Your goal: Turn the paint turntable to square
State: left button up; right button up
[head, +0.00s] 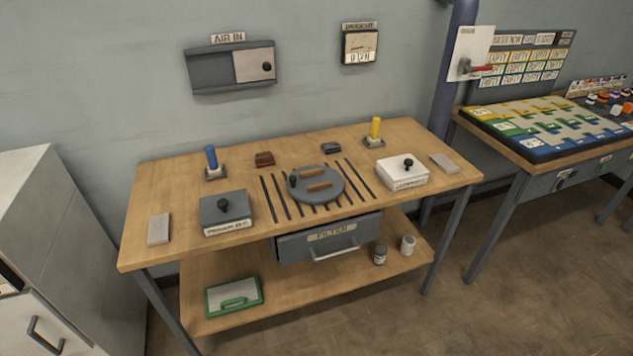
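The paint turntable (318,193) is a round grey disc near the middle of the wooden workbench. Dark parallel stripes (357,178) on the bench run under and on both sides of the disc. Whether the bars line up with the stripes is hard to judge; they appear to run across them. Neither of my grippers shows in the head view.
A grey box with a knob (226,213) and a blue-handled tool (211,160) stand left of the turntable. A white box (402,173) and a yellow-handled tool (375,130) stand right. A drawer (330,239) hangs below. A second table (540,165) is at right.

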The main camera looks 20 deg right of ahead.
aim_at(315, 179)
jog(key=z, duration=0.5)
jog(key=k, duration=0.6)
jog(key=z, duration=1.5)
jog(key=i, duration=1.4)
jog(key=u, duration=0.7)
jog(key=i, duration=0.55)
jog(key=u, duration=0.65)
